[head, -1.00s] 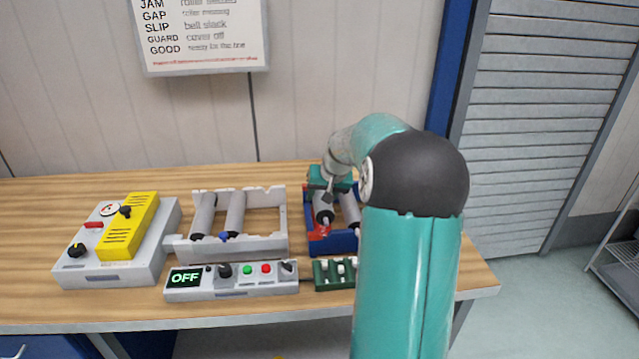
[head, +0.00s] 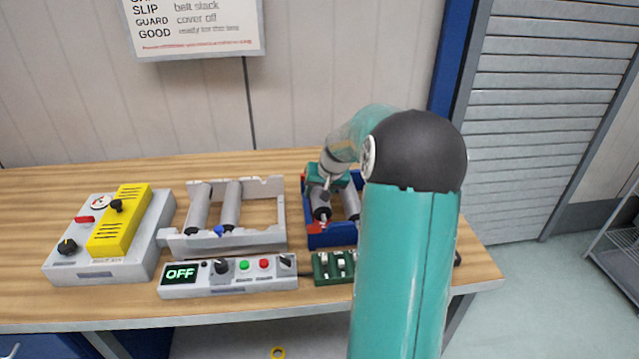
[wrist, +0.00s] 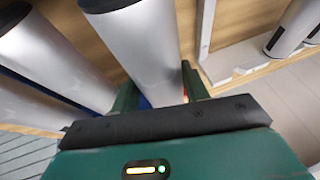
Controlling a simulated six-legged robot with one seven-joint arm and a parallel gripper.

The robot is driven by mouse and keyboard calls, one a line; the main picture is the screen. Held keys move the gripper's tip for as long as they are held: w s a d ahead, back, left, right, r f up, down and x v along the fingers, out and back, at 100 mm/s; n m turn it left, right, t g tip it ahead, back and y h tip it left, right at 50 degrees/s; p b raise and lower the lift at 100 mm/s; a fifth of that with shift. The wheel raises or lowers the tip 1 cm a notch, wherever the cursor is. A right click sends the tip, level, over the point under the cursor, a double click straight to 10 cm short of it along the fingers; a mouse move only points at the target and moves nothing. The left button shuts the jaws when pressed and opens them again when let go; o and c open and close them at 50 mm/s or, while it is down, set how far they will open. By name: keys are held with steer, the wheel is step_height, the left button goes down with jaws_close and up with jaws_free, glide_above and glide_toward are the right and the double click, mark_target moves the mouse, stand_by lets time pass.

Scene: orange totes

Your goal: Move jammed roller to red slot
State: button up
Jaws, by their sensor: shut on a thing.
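My gripper (head: 325,188) is over the left side of the blue tray (head: 340,238), shut on a grey roller with black ends (head: 320,211). In the wrist view, the held roller (wrist: 147,45) lies between the two green fingers. The red slot (head: 316,229) is at the tray's front left, right by the held roller's near end. A bit of red shows under the roller in the wrist view. I cannot tell whether the roller is fully seated. A second roller (head: 350,205) lies to its right in the tray, partly hidden by my arm.
A grey frame (head: 270,240) left of the tray holds two rollers (head: 231,207), with a blue mark near one. In front are a control panel reading OFF (head: 228,279) and a green switch block (head: 334,268). A grey box with a yellow cover (head: 118,222) stands far left.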

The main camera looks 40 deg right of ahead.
steer(key=shift+s+f, duration=0.15)
steer(key=shift+d+f, duration=0.1)
steer(key=shift+f, duration=0.1)
stand_by(0.3)
steer(key=shift+f, duration=0.1)
steer(key=shift+f, duration=0.35)
steer(key=shift+f, duration=0.75)
stand_by(0.7)
steer(key=o, duration=1.4)
steer(key=shift+c, duration=0.2)
